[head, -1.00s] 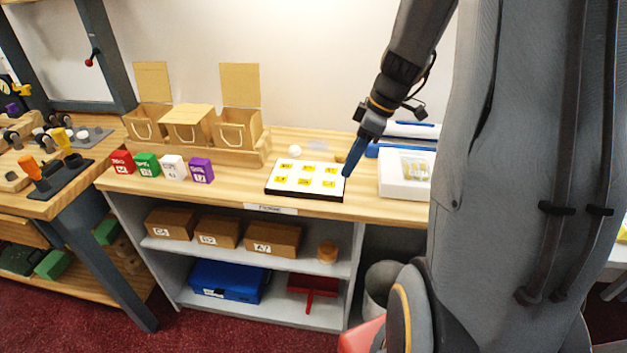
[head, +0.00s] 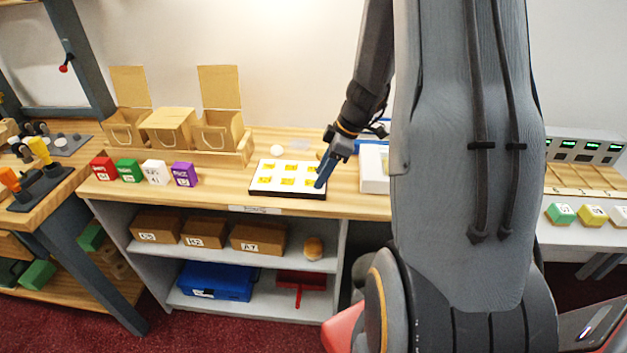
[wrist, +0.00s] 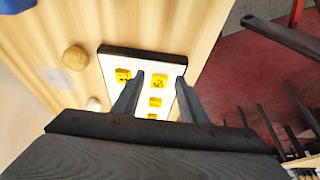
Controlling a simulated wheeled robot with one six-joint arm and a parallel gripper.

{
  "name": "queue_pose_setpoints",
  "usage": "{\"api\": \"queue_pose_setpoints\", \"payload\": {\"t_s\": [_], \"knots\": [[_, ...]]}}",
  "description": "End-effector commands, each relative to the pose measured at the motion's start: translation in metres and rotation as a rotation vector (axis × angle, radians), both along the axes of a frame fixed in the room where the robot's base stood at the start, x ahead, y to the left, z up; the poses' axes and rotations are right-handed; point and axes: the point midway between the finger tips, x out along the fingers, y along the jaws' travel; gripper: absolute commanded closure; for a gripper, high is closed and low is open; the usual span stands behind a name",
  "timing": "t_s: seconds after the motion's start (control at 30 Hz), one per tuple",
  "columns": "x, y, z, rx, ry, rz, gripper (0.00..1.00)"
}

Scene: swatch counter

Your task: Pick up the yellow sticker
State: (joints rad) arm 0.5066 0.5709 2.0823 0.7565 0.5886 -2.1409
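A white sheet on a dark-edged board (head: 277,175) lies on the wooden counter and carries several yellow stickers (head: 288,182). In the wrist view, the white sheet (wrist: 141,66) shows one yellow sticker (wrist: 160,81) between my fingertips, as seen from the camera, and another (wrist: 123,75) just left of the left finger. My gripper (head: 320,182) is over the right end of the sheet, pointing down. In the wrist view, my gripper (wrist: 159,76) is open with nothing held. I cannot tell how far the tips are above the sheet. The fingers and palm hide part of it.
Red (head: 104,168), green (head: 129,170), white (head: 155,172) and purple (head: 184,174) blocks stand left of the sheet. Open cardboard boxes (head: 168,128) stand behind them. A white box (head: 373,172) is close on the right, partly hidden by my arm.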

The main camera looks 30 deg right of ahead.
Motion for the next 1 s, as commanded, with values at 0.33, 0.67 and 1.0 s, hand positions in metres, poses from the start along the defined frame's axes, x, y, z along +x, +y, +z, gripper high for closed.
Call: {"api": "queue_pose_setpoints", "payload": {"t_s": [0.33,0.67,1.0], "knots": [[0.0012,0.0020,-0.0038,0.000,0.000,0.001,0.66],[0.0011,0.0022,-0.0038,0.000,0.000,0.001,0.95],[0.0015,0.0019,0.0006,-0.001,-0.001,0.001,0.95]]}}
